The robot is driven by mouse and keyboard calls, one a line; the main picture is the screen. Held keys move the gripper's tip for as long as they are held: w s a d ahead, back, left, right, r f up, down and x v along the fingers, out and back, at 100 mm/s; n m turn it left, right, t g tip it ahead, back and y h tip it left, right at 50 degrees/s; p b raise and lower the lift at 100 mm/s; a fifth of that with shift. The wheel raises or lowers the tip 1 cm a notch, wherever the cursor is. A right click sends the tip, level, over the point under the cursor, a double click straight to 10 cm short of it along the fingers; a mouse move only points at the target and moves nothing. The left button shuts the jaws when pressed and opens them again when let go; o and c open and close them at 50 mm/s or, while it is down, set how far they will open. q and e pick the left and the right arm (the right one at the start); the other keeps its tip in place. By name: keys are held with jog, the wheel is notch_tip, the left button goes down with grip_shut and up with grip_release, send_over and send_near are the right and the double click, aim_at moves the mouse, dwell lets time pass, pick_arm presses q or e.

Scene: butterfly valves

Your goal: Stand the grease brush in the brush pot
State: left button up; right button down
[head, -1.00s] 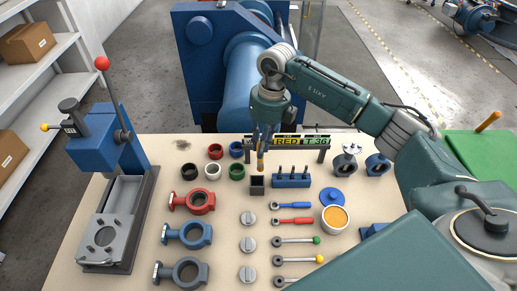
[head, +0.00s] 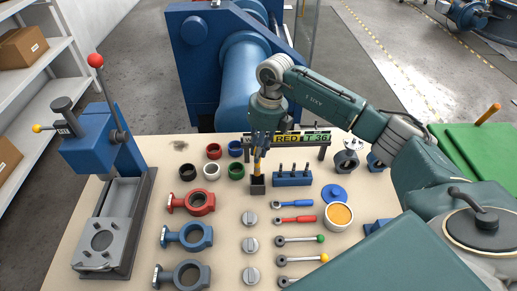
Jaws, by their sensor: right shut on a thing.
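My right gripper (head: 263,145) points down over the back middle of the bench. It is shut on the grease brush (head: 258,168), whose yellowish part shows below the fingers. The brush is upright, and its lower end is at the mouth of the small dark square brush pot (head: 257,187). How deep it reaches inside is hidden. The brush's upper part is hidden by the fingers. My left gripper does not show.
A blue block with dark pegs (head: 292,178) stands just right of the pot. Coloured rings (head: 236,170) lie to its left. A lettered sign (head: 300,140) stands close behind the gripper. A grease tub (head: 339,216) and a press (head: 110,200) stand further off.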

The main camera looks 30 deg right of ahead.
aim_at(259, 164)
jog(key=shift+f+b, duration=1.15)
jog(key=shift+f, duration=0.75)
jog(key=shift+f+b, duration=0.95)
jog(key=shift+f, duration=0.4)
jog(key=c, duration=1.6)
grip_release()
jog(key=shift+o, duration=0.2)
jog(key=shift+r, duration=0.1)
notch_tip(259, 164, up, 12)
jog(key=d, duration=0.1)
jog(key=shift+s+d, duration=0.25)
jog(key=shift+d, duration=0.1)
jog(key=shift+f, duration=0.2)
